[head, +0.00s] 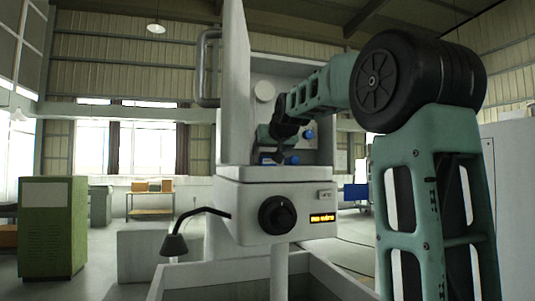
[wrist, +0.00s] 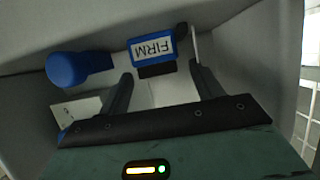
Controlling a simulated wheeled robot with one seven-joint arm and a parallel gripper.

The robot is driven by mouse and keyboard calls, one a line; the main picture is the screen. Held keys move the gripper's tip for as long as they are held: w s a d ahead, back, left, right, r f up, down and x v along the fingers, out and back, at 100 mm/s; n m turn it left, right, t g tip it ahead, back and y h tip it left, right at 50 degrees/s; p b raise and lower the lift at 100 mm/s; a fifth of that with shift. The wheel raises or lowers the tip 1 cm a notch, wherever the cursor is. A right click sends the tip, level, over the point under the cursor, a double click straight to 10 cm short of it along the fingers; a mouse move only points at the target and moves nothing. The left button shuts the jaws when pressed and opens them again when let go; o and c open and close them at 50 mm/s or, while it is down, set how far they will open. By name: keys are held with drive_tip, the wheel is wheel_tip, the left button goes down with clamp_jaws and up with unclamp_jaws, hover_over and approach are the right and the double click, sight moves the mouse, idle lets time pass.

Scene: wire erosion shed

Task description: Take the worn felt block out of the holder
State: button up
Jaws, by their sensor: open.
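A blue piece with a white label reading FIRM (wrist: 152,48) shows upside down at the top middle of the wrist view. A dark block (wrist: 157,71) sits directly against its lower edge; it looks like the felt block in its holder, though its wear cannot be judged. My gripper (wrist: 161,72) is open, with one finger on each side of the dark block and nothing held. Whether the fingers touch it cannot be told. In the head view my gripper (head: 281,153) reaches into the open machine housing, small and dark among blue parts.
A blue knob (wrist: 75,68) stands left of the FIRM piece, close to my left finger. A pale card (wrist: 78,108) lies below it. The open white door (head: 235,85) stands left of my arm. The machine's front has a black dial (head: 277,215) and a lit display (head: 323,218).

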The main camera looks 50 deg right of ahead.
drive_tip(key=shift+w+d+f, duration=0.15)
drive_tip(key=shift+w+d, duration=0.05)
drive_tip(key=shift+w, duration=0.05)
drive_tip(key=c, duration=1)
drive_tip(key=shift+o, duration=0.2)
